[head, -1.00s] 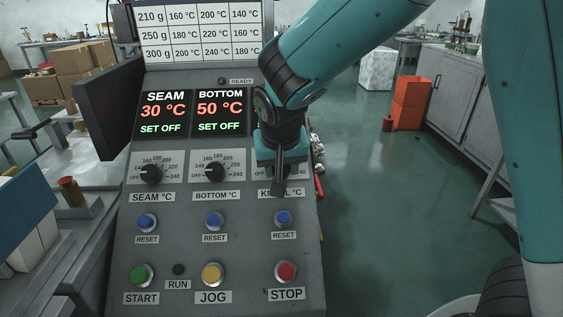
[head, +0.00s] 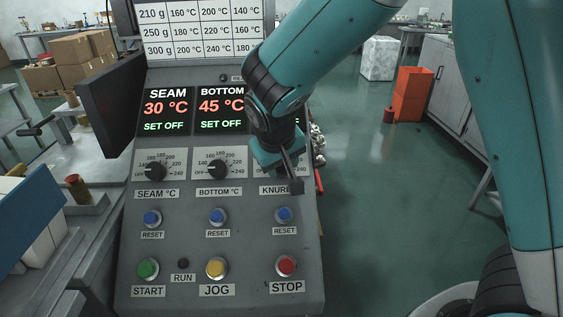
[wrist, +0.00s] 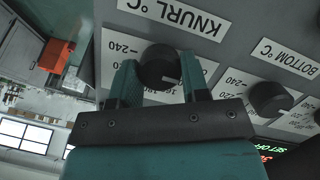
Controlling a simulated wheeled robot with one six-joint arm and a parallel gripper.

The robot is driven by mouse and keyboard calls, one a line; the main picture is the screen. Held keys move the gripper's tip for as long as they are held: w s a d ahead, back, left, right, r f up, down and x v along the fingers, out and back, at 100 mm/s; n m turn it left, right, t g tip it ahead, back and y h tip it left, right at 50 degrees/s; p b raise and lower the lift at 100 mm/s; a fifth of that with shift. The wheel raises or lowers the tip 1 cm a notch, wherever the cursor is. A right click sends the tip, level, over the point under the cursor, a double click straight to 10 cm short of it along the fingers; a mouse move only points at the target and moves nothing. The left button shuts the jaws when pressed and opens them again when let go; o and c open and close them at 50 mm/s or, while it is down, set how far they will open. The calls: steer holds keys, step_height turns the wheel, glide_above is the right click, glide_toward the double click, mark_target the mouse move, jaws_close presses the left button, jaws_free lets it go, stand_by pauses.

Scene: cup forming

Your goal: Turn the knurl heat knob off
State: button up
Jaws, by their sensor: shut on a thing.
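The knurl heat knob (wrist: 157,67) is a round black knob on a white scale plate, seen upside down in the wrist view under the KNURL °C label. My gripper (wrist: 160,76) has one teal finger on each side of it and is shut on it. Where the knob's pointer stands cannot be made out. In the head view my gripper (head: 279,160) covers the knob at the right of the knob row. My arm hides nearly all of the knurl display; only a bit of green text shows at its right edge.
The bottom knob (head: 217,169) is close to the left of my gripper, and the seam knob (head: 155,171) is farther left. Blue reset buttons and the red stop button (head: 287,266) sit below. The bottom display (head: 221,110) reads 45 °C, SET OFF. Open floor lies right of the panel.

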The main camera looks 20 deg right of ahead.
steer(key=o, duration=0.9)
steer(key=shift+o, duration=0.2)
steer(key=shift+r, duration=0.1)
steer(key=v, duration=1.7)
steer(key=shift+a+r, duration=0.1)
steer(key=shift+r, duration=0.05)
